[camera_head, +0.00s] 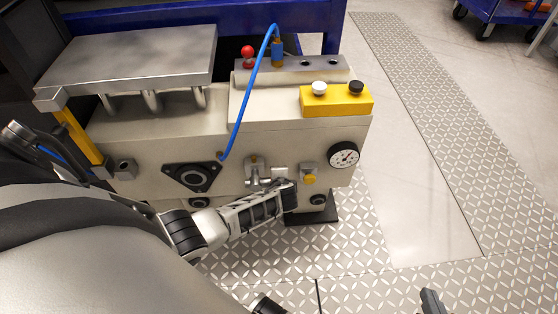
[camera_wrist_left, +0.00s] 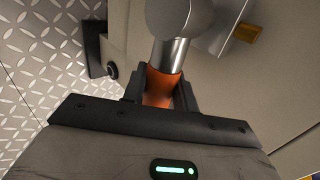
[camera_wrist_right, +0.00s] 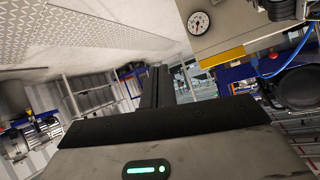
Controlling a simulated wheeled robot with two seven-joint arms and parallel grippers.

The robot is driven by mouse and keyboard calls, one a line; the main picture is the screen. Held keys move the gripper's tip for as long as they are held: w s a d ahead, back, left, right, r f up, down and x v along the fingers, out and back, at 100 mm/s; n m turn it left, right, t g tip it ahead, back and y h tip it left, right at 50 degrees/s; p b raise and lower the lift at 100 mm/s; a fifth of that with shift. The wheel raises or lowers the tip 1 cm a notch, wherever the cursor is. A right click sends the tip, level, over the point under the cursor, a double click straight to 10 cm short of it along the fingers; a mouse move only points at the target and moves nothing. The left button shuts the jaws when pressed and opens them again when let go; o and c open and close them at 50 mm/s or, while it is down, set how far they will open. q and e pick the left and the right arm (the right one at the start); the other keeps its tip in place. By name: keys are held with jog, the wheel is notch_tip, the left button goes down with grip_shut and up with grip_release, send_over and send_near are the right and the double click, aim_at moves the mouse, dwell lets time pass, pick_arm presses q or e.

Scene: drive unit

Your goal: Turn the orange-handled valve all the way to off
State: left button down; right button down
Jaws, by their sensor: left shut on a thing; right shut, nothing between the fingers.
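The valve (camera_head: 264,175) is a silver metal fitting low on the front face of the beige drive unit. In the left wrist view its silver stem (camera_wrist_left: 170,53) leads to an orange handle (camera_wrist_left: 158,88). My left gripper (camera_wrist_left: 160,92) has its black fingers on both sides of the handle and is shut on it. My right gripper (camera_head: 431,302) is at the bottom edge, away from the unit. Its fingers (camera_wrist_right: 156,86) are shut and empty.
The drive unit carries a round gauge (camera_head: 344,156), a yellow button box (camera_head: 337,100), a blue hose (camera_head: 240,105) and a black flange (camera_head: 192,177). The patterned floor at right is clear.

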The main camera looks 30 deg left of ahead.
pick_arm(q)
jog(key=c, duration=1.1)
grip_release()
jog(key=shift+f, duration=0.1)
jog(key=p+v, duration=0.7)
jog(key=v, duration=0.9)
pick_arm(e)
notch_tip(320, 180, up, 6)
jog(key=d, duration=0.1)
jog(key=shift+m+t, duration=0.3)
pick_arm(q)
jog(key=shift+s, duration=0.1)
pick_arm(e)
jog(key=shift+s+d+r, duration=0.1)
jog(key=shift+r, duration=0.05)
